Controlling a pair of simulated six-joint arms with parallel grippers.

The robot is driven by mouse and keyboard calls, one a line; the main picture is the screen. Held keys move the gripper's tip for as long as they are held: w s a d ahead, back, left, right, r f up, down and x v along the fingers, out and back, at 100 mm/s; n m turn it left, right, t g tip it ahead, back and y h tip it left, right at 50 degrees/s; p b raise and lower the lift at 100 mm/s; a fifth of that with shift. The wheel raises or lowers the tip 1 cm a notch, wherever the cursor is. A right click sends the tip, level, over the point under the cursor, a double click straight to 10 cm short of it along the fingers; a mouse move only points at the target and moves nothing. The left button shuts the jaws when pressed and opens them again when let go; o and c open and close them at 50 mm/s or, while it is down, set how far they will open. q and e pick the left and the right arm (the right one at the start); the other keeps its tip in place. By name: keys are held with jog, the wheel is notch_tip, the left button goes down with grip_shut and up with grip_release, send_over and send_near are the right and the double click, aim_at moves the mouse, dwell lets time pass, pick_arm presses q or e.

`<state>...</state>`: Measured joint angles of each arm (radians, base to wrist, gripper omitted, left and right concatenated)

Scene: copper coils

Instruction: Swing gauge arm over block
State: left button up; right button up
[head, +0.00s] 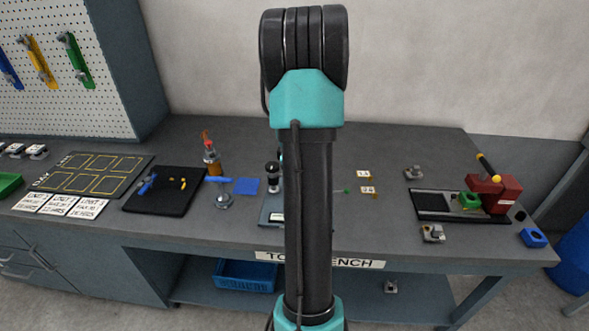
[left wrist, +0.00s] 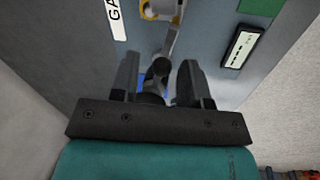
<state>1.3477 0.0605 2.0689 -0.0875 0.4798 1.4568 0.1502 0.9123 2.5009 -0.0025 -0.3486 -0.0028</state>
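In the left wrist view my left gripper (left wrist: 157,78) has its two dark fingers apart, one on each side of a dark rounded knob-like part. A grey bar (left wrist: 172,40) runs from this part up to a grey and yellow piece (left wrist: 160,9) at the top edge. I cannot tell whether the fingers touch the part. In the head view a black-topped post (head: 272,170) stands by a grey base plate (head: 268,215), partly behind my arm. My left gripper is hidden there. I cannot make out the block with certainty. My right gripper is not seen.
A blue square (head: 247,186), a glass-based stand (head: 223,200) and an amber bottle (head: 211,160) are left of the post. Small cards (head: 363,174) lie right of my arm. A red fixture (head: 494,192) stands on the right. The bench between is mostly clear.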

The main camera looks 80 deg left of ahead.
pick_arm(q)
jog(key=shift+o, duration=0.2)
jog(key=shift+r, duration=0.1)
jog(key=s+d+r, duration=0.1)
jog(key=d+r, duration=0.2)
jog(key=r, duration=1.4)
jog(key=shift+s, duration=0.15)
jog(key=shift+d, duration=0.1)
